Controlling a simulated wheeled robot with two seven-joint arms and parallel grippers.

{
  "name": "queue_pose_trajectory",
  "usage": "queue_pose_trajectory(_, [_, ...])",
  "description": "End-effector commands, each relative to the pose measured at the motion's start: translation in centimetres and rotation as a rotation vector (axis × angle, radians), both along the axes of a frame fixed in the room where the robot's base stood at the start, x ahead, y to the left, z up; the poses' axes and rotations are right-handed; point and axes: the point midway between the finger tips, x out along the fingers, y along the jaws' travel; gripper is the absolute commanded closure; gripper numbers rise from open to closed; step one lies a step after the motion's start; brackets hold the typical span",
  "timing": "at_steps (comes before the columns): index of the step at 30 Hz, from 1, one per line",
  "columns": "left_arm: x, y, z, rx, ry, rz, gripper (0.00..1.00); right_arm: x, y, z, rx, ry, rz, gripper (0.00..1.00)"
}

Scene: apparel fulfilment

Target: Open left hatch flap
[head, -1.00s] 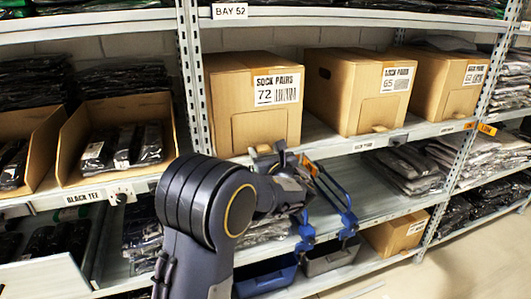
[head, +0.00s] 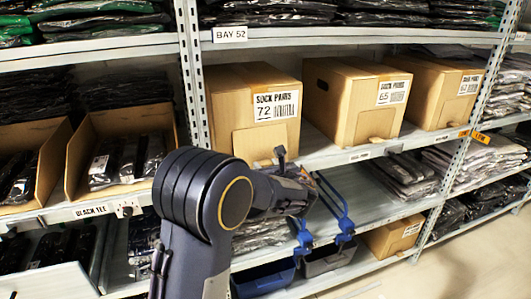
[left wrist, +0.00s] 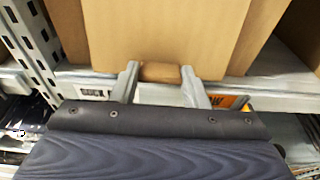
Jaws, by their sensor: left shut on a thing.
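The left cardboard box (head: 225,100), labelled SOCK PAIRS 72, stands on the middle shelf. Its front hatch flap (head: 258,142) is a cardboard panel low on the front face; I cannot tell surely how far it tilts out. In the left wrist view the flap (left wrist: 165,30) fills the top middle, with a small brown tab (left wrist: 160,72) at its lower edge. My left gripper (head: 280,155) is at the flap's lower right in the head view. In the left wrist view its two grey fingers (left wrist: 160,83) are shut on the tab from both sides. My right gripper is not in view.
Two more sock boxes, one marked 65 (head: 345,95) and one farther right (head: 428,85), stand on the same shelf. A steel upright (head: 192,80) is close left of the first box. Open bins of black packets (head: 120,155) are at left. Blue pieces (head: 345,222) hang below. Floor is clear at lower right.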

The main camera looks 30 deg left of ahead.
Motion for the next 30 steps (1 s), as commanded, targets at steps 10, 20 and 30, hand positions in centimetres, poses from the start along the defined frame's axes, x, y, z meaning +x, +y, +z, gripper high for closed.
queue_pose_trajectory(10, [-1.8, -2.0, 3.9, -0.247, 0.207, 0.002, 1.0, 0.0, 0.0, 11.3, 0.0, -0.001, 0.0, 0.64])
queue_pose_trajectory(20, [-2.7, -3.3, 5.7, -0.263, 0.224, -0.001, 0.99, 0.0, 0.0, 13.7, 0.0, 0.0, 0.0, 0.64])
queue_pose_trajectory(30, [-2.9, -3.5, 7.4, -0.257, 0.216, -0.001, 0.99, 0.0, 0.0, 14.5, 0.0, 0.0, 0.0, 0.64])
